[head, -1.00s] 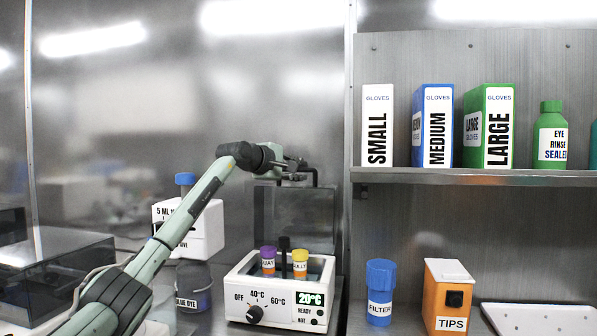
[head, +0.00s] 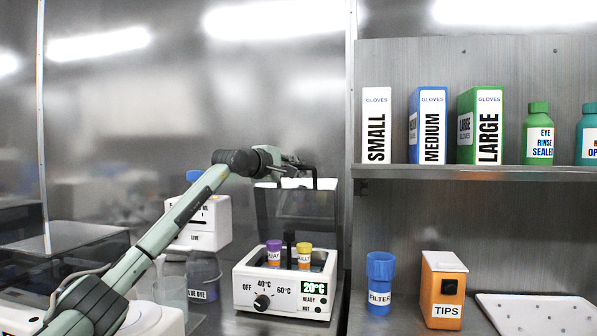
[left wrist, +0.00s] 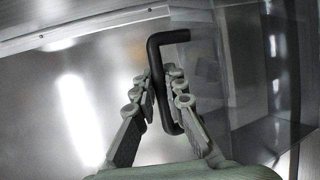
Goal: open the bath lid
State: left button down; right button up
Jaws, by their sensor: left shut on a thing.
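The white water bath (head: 283,292) stands on the bench with its basin uncovered; its display reads 20°C. Its grey see-through lid (head: 300,208) stands raised, roughly upright, at the back of the bath. My left gripper (head: 300,167) is at the lid's top edge, shut on the black lid handle (head: 316,182). In the left wrist view, the bent black handle (left wrist: 168,38) passes between the fingers of my left gripper (left wrist: 161,88), with the clear lid (left wrist: 245,75) at the right. My right gripper is not in view.
A purple-capped tube (head: 273,254) and a yellow-capped tube (head: 304,257) stand in the bath. The blue filter (head: 380,283) and orange tips box (head: 443,291) stand to its right.

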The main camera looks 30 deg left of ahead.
pick_arm(q)
jog(key=shift+s+d, duration=0.1)
jog(key=shift+s, duration=0.45)
jog(key=shift+w+f, duration=0.1)
jog(key=shift+w, duration=0.05)
jog(key=c, duration=1.6)
grip_release()
jog(key=shift+o, duration=0.2)
jog(key=s+a+r, duration=0.1)
jog(key=s, duration=1.1)
jog(key=shift+a+r, duration=0.2)
